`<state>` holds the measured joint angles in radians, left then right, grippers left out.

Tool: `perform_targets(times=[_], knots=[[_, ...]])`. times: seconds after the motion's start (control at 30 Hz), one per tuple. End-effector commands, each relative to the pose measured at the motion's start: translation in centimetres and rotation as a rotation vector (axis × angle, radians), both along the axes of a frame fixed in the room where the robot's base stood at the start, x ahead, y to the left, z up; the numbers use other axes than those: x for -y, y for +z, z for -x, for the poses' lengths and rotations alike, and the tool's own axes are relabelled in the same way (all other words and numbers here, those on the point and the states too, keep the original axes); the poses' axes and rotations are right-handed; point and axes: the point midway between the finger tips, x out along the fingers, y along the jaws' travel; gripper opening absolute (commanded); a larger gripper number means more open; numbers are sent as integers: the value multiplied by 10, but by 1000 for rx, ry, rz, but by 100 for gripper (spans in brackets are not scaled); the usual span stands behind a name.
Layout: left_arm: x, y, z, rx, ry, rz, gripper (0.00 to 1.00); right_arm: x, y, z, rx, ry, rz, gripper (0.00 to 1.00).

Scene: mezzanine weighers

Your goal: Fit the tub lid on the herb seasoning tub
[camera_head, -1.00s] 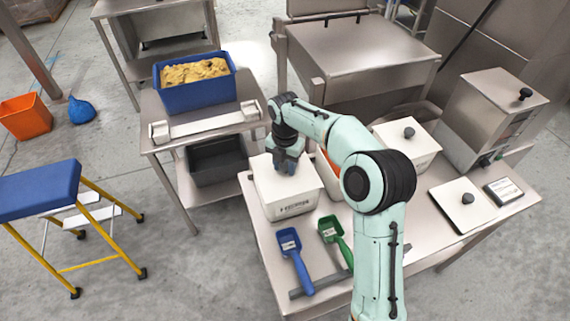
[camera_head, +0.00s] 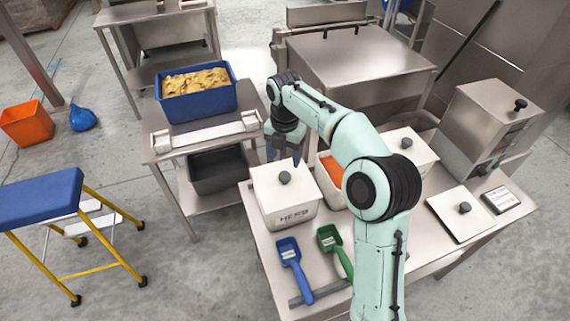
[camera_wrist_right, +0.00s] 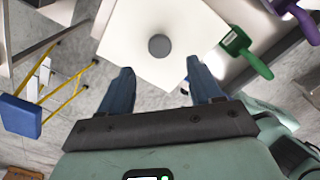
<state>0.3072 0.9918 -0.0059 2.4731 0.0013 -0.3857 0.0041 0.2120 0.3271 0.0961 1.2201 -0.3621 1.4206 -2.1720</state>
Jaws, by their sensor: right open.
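The herb seasoning tub (camera_head: 290,219), white with a "HERB" label, stands at the left end of the steel table. The white square tub lid (camera_head: 265,184) with a grey knob lies on top of it and looks level, covering the opening. In the right wrist view the lid (camera_wrist_right: 190,25) shows from above, its knob beyond the fingertips. My right gripper (camera_head: 284,153) is open and empty, behind and above the knob, apart from it. Its two spread fingers also show in the right wrist view (camera_wrist_right: 161,82). My left gripper is not in view.
An open tub with orange contents (camera_head: 329,182) stands beside the herb tub, partly behind my arm. A lidded tub (camera_head: 412,147), another lid (camera_head: 448,210) and a scale display (camera_head: 502,198) are further right. Blue (camera_head: 295,268) and green (camera_head: 334,247) scoops lie in front.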

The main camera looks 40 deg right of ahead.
Motion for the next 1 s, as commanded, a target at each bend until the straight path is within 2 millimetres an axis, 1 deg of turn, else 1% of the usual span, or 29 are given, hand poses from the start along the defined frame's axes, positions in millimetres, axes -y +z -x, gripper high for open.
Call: perform_targets(times=[0.03, 0.1, 0.23, 1.0], knots=[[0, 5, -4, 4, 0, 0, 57, 0, 12, -1, 4, 1, 0, 64], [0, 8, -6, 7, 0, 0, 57, 0, 21, -1, 2, 1, 0, 64], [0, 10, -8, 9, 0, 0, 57, 0, 29, 0, 0, 1, 0, 64], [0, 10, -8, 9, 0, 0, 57, 0, 30, 0, -2, 0, 0, 64]])
